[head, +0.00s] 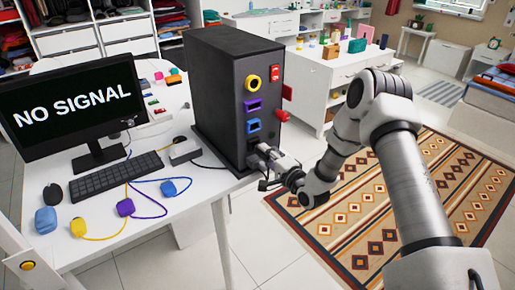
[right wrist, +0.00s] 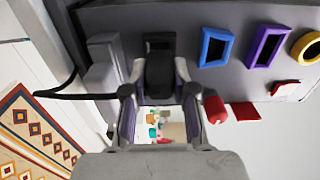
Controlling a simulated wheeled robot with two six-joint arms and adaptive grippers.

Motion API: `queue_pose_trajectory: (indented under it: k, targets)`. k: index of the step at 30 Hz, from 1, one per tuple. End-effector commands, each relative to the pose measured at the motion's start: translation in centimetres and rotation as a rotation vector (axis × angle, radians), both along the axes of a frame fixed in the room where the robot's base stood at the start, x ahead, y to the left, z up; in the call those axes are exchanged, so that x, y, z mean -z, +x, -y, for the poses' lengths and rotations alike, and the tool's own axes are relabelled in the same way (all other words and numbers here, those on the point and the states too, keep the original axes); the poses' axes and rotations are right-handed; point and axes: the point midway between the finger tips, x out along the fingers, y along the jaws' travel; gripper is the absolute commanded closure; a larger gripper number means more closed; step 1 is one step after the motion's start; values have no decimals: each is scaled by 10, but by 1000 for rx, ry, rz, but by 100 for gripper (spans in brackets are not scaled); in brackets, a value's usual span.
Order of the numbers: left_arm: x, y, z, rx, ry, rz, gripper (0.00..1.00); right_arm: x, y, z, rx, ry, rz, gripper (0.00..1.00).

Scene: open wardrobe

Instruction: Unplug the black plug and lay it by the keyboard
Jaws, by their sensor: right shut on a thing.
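The black tower (head: 215,95) stands on the white desk, with a yellow round port, a purple port and a blue port on its face. My right gripper (head: 268,163) is at the low end of that face, below the blue port. In the right wrist view its fingers are closed on the black plug (right wrist: 160,76), right by a dark-framed socket (right wrist: 158,41). I cannot tell whether the plug is still seated in it. The black keyboard (head: 115,176) lies on the desk in front of the monitor. My left gripper is not in view.
A grey box (head: 184,152) sits between keyboard and tower. A red knob (head: 282,116) juts from the tower.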

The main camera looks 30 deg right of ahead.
Motion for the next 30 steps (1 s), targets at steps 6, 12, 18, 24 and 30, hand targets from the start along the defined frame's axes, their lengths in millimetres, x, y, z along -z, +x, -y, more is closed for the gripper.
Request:
queue_pose_trajectory:
  k: [6,12,18,24,30]
  targets:
    - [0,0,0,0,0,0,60,0,0,0,0,0,0,100]
    - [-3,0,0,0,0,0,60,0,-8,1,1,0,-1,100]
    - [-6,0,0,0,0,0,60,-1,-20,2,1,1,-1,100]
    - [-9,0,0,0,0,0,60,0,-32,3,0,1,-2,100]
    - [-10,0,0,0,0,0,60,0,-40,3,1,0,0,100]
